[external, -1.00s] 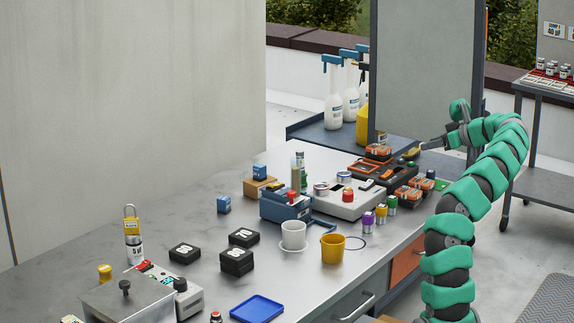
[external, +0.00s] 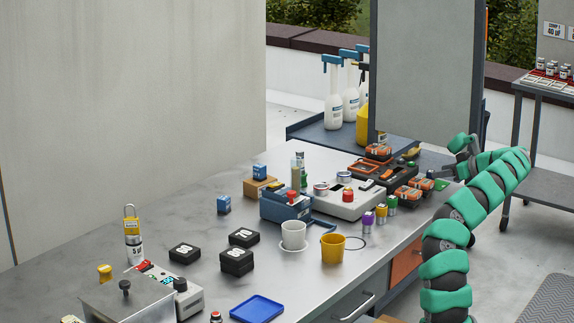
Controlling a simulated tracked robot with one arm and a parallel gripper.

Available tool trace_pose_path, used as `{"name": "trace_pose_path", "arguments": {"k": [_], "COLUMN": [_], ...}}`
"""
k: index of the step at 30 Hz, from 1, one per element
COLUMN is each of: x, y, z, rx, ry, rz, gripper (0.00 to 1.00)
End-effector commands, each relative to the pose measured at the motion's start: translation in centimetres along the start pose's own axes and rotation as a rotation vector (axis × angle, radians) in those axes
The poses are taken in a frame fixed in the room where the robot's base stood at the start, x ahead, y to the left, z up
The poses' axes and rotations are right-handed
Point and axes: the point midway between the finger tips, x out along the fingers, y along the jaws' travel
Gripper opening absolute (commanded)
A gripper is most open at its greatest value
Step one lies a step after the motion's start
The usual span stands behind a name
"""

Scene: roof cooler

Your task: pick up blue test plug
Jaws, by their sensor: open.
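A small blue piece (external: 430,174), which may be the blue test plug, stands at the far right end of the bench, beside the orange-and-black items. It is too small for me to make out its shape. My gripper (external: 456,157) is just to the right of and above it in the picture, with its dark fingers apart and nothing visible between them. I cannot tell the exact gap between the fingers and the blue piece. Two blue blocks with pale labels are farther left: one on the bench (external: 224,204), one on a wooden block (external: 259,171).
Orange-and-black packs (external: 407,194) and a white instrument (external: 347,203) crowd the bench near my gripper. A white cup (external: 293,235), a yellow cup (external: 332,248) and a blue tray (external: 257,308) stand nearer. A grey upright panel (external: 425,70) rises behind.

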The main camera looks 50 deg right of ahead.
Motion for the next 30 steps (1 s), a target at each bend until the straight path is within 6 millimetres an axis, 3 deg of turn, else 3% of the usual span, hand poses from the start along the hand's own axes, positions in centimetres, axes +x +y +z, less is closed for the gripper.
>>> {"name": "trace_pose_path", "arguments": {"k": [12,21,27,30], "x": [5.0,5.4,5.4,5.4], "y": [-0.1,0.0,0.0,0.0], "z": [0.1,-0.1,0.0,0.0], "rx": [0.001,0.001,0.001,0.001], "ry": [0.0,0.002,0.001,0.001], "rz": [-0.002,-0.001,-0.001,-0.001], "gripper": [0.52,0.52,0.04,0.04]}}
